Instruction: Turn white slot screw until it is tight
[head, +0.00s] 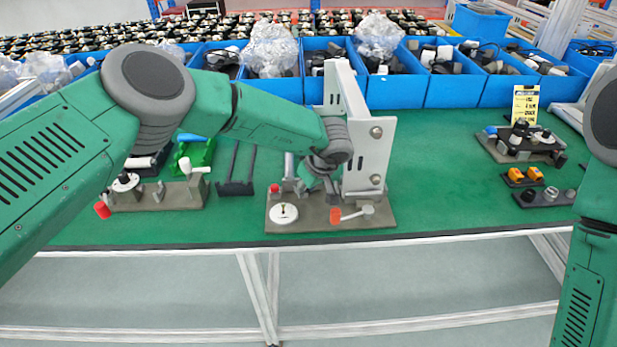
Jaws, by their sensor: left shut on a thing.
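The grey fixture plate (293,225) lies on the green table near its front edge. A round white disc (284,213) with a small dark centre is on its left part. A white lever (357,212) with a red end lies at its front right. My left gripper (332,193) reaches down over the middle of the plate, behind the lever and right of the disc. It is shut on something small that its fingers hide. I cannot make out a white slot screw for certain. My right arm shows at the right edge, and its gripper is out of the picture.
An upright metal bracket (360,160) stands close beside my left gripper. A similar fixture (165,198) is at the left, and small fixtures (524,147) are at the right. Blue bins (455,92) line the back. The table between bracket and right fixtures is clear.

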